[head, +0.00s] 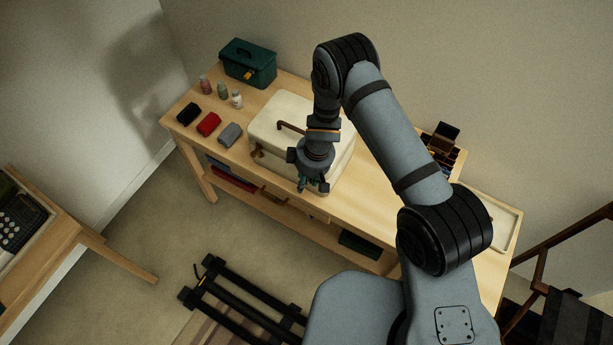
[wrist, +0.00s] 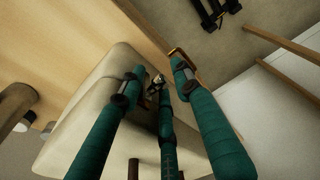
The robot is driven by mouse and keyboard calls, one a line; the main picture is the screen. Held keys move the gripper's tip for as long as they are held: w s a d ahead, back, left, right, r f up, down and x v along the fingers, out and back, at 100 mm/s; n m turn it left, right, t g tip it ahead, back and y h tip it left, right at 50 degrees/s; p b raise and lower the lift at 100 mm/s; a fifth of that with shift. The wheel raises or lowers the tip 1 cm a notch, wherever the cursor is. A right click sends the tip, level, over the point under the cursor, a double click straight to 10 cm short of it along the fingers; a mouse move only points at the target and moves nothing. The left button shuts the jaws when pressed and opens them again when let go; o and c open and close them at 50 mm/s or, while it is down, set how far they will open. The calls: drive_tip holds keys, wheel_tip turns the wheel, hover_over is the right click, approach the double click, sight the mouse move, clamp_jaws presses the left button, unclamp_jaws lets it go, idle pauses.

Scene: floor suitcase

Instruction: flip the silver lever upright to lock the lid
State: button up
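A cream suitcase (head: 273,112) lies shut on the wooden table, with a brown handle (head: 291,127) on top. A brass latch (head: 257,152) shows on its front side, left of my gripper (head: 312,187). My gripper is at the suitcase's front edge. In the wrist view its teal fingers (wrist: 157,80) are spread apart around a small silver and dark piece (wrist: 154,85) at the suitcase's edge, probably the lever. I cannot tell whether any finger touches it, nor its tilt. In the head view my gripper hides that spot.
A green toolbox (head: 248,64), small bottles (head: 222,90) and rolled cloths (head: 208,124) stand left and behind on the table. A divided box (head: 442,150) and a pale tray (head: 497,219) are at the right.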

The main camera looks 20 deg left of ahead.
wheel_tip(320, 180, up, 12)
drive_tip(key=d, duration=0.1)
drive_tip(key=shift+s+d, duration=0.25)
drive_tip(key=shift+d, duration=0.15)
idle(0.3)
drive_tip(key=shift+f, duration=0.1)
drive_tip(key=shift+f, duration=0.1)
idle(0.4)
drive_tip(key=shift+w+a+f, duration=0.1)
drive_tip(key=shift+a+f, duration=0.2)
drive_tip(key=shift+f, duration=1.65)
drive_tip(key=shift+w+a+f, duration=0.1)
drive_tip(key=shift+a+f, duration=0.2)
drive_tip(key=shift+f, duration=1.6)
drive_tip(key=shift+w+a+f, duration=0.1)
drive_tip(key=shift+a+f, duration=0.2)
drive_tip(key=shift+f, duration=1.65)
